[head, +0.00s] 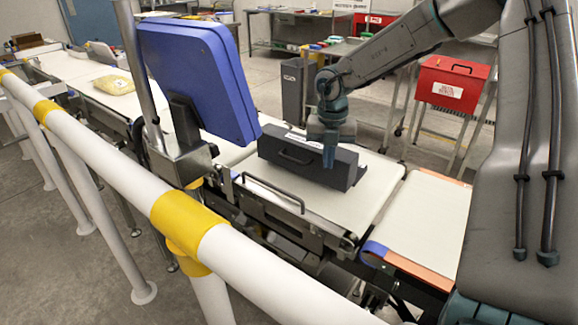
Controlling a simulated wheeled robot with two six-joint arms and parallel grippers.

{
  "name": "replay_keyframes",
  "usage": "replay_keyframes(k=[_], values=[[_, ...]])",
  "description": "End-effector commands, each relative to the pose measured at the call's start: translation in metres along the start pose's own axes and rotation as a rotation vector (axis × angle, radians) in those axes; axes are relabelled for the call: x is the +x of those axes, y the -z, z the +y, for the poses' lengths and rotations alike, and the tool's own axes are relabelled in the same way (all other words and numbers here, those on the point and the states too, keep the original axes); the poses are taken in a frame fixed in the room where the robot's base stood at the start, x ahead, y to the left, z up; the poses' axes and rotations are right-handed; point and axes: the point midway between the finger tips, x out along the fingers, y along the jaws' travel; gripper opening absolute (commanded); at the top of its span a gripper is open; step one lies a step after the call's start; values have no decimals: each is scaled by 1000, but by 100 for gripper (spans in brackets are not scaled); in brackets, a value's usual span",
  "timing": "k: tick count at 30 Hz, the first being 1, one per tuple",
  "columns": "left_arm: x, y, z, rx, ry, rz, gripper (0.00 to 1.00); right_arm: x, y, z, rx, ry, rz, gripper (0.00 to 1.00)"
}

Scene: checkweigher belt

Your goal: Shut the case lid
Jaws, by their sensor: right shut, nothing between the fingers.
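The dark grey case (285,160) sits on the white weighing belt, with a handle on its front face and a white label along its top edge. A lower grey part of it extends behind to the right, partly hidden by my gripper. My right gripper (329,158) is shut and empty, pointing down at the right part of the case. I cannot tell whether it touches the case. How far the lid is open is not clear from this view. My left gripper is not in view.
A white and yellow guard rail (120,158) crosses the foreground. A blue-backed display (197,80) stands on a post left of the case. A yellow bag (113,85) lies up the belt. A red box (452,83) stands behind. The belt (425,220) at right is clear.

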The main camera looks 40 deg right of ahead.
Motion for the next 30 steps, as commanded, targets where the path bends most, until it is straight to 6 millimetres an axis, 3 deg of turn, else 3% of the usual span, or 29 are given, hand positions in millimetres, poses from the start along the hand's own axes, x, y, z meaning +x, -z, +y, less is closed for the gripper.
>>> replay_keyframes(k=[30], values=[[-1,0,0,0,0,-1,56,-12,-17,-10,1,-1,0,0]])
